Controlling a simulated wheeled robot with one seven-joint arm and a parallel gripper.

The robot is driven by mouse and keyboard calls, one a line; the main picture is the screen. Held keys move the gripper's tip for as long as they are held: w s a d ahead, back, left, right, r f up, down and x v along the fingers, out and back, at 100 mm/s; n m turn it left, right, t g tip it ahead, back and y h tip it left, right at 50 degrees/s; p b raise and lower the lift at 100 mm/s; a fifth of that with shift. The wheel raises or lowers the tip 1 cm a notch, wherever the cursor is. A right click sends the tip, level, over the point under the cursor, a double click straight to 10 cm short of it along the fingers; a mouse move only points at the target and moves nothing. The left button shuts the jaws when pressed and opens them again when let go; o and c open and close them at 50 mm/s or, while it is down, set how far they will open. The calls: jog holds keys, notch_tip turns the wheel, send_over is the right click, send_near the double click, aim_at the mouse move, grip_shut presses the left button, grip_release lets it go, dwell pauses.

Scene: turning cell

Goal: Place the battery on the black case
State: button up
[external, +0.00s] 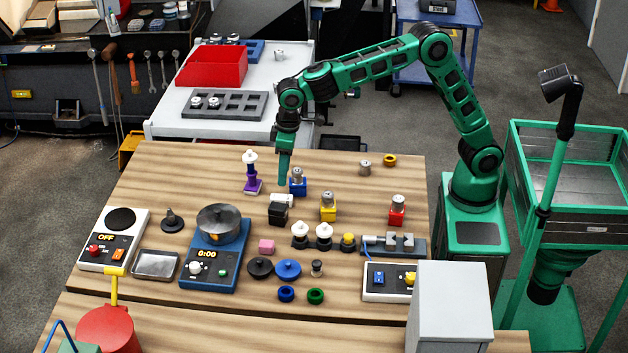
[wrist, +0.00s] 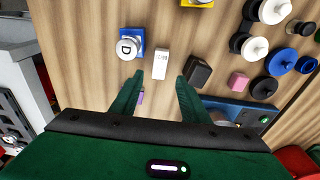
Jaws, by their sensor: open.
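A small white block (wrist: 162,64) with a dark label, too small to read, lies just beyond my fingertips in the wrist view; it may be the battery. It also shows below my gripper in the external view (external: 283,199). The black case (wrist: 199,72) is right beside it, with a narrow gap of wood between them in the wrist view. In the external view the black case (external: 278,215) stands in front of the white block. My gripper (wrist: 162,78) is open and empty, its fingers either side of the white block's line; it points down in the external view (external: 283,182).
A blue block (external: 298,189) with a D-marked cylinder on top is close by. Yellow (external: 328,214) and red (external: 397,219) blocks also carry cylinders. A purple stand (external: 252,186) is left of my gripper. A blue scale (external: 210,262) with a pan stands nearer the front.

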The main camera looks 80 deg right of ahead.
jog(key=shift+s+r, duration=0.15)
jog(key=shift+r, duration=1.2)
jog(key=s+d+r+m, duration=0.1)
jog(key=s+d, duration=0.3)
jog(key=d, duration=0.4)
jog(key=s+d+r+m, duration=0.1)
jog(key=s+d, duration=0.3)
jog(key=d, duration=0.3)
jog(key=s+d+f+m, duration=0.1)
jog(key=s+d+f, duration=0.1)
jog(key=s+d, duration=0.6)
jog(key=s+d+f+m+g, duration=0.1)
jog(key=s+d+f+m, duration=0.1)
jog(key=s+d, duration=0.7)
jog(key=s, duration=0.8)
jog(key=shift+s+d+h, duration=0.3)
jog(key=shift+s, duration=0.1)
jog(key=shift+o, duration=0.5)
jog(key=s+f+m, duration=0.1)
jog(key=s+f, duration=0.3)
jog(key=s, duration=0.6)
jog(key=shift+s+f+m+y, duration=0.15)
jog(key=shift+f+m+y, duration=0.15)
jog(key=shift+f+y, duration=0.1)
jog(key=shift+d, duration=0.1)
jog(key=shift+r, duration=0.1)
